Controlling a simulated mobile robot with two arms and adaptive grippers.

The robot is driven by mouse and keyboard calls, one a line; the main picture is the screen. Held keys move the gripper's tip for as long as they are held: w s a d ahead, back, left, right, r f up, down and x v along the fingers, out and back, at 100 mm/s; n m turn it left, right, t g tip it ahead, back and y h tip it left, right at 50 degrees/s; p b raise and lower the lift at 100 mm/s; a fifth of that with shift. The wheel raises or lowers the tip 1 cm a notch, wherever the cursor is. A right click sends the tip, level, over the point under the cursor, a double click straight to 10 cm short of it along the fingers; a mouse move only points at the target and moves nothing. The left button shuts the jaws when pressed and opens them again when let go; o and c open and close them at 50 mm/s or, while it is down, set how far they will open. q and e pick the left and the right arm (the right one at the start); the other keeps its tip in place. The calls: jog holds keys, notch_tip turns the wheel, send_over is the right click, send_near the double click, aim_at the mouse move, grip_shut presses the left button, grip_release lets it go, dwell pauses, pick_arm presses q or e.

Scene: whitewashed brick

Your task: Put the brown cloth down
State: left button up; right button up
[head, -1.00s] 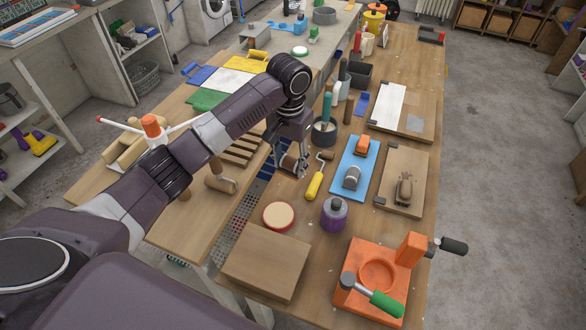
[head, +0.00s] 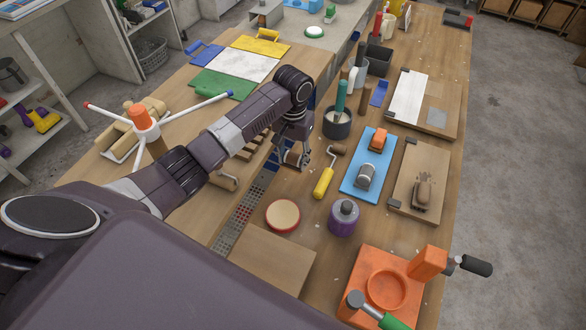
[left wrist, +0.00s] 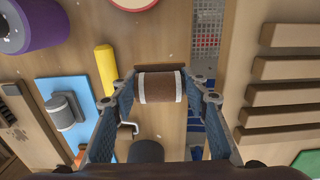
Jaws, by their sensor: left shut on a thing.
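In the left wrist view the brown cloth (left wrist: 174,86) lies crosswise between the two fingertips of the left gripper (left wrist: 160,88). The wooden bench (head: 290,194) is beneath it. The cloth is low over the bench, near the perforated strip; I cannot tell whether it touches the wood. My right gripper does not show.
A yellow-handled roller (head: 323,182) lies close to the right of the gripper. A dark cup (head: 337,128) with a teal-handled tool stands behind it. Bare wood lies between gripper and dish.

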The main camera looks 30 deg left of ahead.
aim_at(293, 156)
pick_arm(q)
jog(key=shift+f, duration=0.85)
notch_tip(293, 156, down, 4)
jog(key=shift+f, duration=0.25)
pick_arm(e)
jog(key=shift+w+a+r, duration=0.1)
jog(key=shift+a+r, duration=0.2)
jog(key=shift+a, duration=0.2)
pick_arm(q)
jog(key=shift+f, duration=0.15)
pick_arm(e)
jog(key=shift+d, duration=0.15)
pick_arm(q)
jog(key=o, duration=1)
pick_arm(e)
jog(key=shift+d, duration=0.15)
pick_arm(q)
notch_tip(293, 156, up, 12)
jog(key=shift+f+b, duration=0.15)
jog(key=shift+b, duration=0.3)
jog(key=shift+r, duration=0.35)
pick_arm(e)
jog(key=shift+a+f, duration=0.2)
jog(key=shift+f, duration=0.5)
